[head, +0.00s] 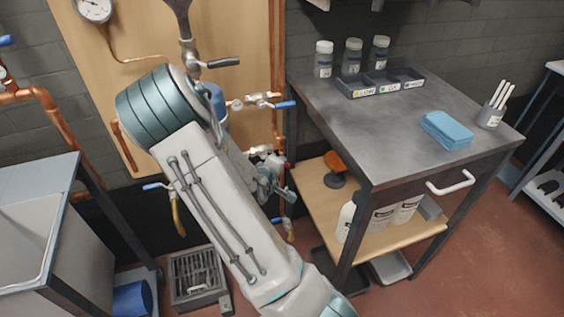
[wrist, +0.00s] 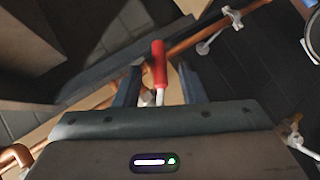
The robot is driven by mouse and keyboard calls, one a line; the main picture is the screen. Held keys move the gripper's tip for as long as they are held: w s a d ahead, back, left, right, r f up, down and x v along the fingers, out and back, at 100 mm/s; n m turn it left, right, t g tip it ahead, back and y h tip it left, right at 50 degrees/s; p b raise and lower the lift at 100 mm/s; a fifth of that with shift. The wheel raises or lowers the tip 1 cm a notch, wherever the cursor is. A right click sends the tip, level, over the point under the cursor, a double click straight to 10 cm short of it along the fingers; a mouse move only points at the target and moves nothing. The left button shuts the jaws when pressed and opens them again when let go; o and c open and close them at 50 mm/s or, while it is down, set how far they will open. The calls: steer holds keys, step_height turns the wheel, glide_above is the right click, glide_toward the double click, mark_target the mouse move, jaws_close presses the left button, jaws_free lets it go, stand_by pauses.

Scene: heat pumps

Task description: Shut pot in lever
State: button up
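A lever with a red grip (wrist: 158,62) and a pale stem stands between the two fingers of my gripper (wrist: 158,88) in the wrist view. A gap shows on each side of the lever, so my gripper is open around it and not clamped. In the head view my gripper (head: 266,184) is beside the copper pipe, partly hidden by my forearm, with a small red tip (head: 289,164) next to it. No label naming the lever can be read. A blue cylinder (head: 217,100), perhaps the pot, is partly hidden behind my arm.
Blue-handled valves (head: 285,104) and a grey-handled valve (head: 222,63) sit on the pipework on the wooden board (head: 235,30). A metal bench (head: 410,130) with jars, a tray and blue cloths stands right. A grey sink unit (head: 35,235) stands left. A drain box (head: 197,278) is below.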

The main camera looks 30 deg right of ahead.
steer(key=p+v, duration=0.2)
steer(key=v, duration=0.6)
